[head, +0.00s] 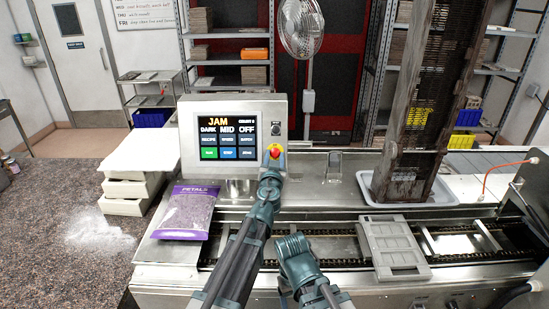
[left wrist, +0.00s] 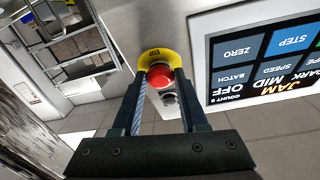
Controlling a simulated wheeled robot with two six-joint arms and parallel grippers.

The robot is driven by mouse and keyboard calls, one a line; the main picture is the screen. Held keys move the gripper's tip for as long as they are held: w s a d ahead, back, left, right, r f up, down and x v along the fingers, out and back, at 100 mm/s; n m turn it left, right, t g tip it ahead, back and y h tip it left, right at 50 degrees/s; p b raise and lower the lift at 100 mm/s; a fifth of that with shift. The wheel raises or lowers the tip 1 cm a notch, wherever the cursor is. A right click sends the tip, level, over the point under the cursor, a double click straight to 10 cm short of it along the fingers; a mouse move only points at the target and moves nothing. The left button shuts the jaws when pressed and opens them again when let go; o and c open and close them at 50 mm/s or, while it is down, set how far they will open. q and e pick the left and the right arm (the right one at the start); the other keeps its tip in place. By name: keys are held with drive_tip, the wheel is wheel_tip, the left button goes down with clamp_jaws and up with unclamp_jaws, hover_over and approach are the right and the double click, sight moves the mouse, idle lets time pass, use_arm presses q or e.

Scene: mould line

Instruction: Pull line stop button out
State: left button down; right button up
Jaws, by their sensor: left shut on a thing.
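The line stop button (head: 276,151) is red on a yellow surround, low on the right side of the grey control panel (head: 187,128). In the left wrist view the red button (left wrist: 160,75) sits between the fingertips, below its yellow collar (left wrist: 157,56). My left gripper (head: 271,160) reaches up to the panel and is shut on the button, one finger on each side of it. Whether the button is in or out cannot be told. Part of my right arm (head: 297,258) shows lower down over the conveyor; its fingers cannot be seen.
The panel screen (head: 228,137) reads JAM, with a small dark switch (head: 275,129) above the button. A purple bag (head: 184,213) lies on the machine's left edge. A grey mould (head: 394,247) rests on the conveyor, and a tall brown rack (head: 425,100) stands behind it.

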use_arm(q)
drive_tip(key=shift+s, duration=0.1)
drive_tip(key=shift+s+r, duration=0.2)
drive_tip(key=shift+s, duration=0.25)
drive_tip(key=shift+w+f, duration=0.1)
drive_tip(key=c, duration=0.8)
unclamp_jaws()
drive_tip(key=o, duration=0.4)
use_arm(e)
drive_tip(key=shift+r, duration=0.15)
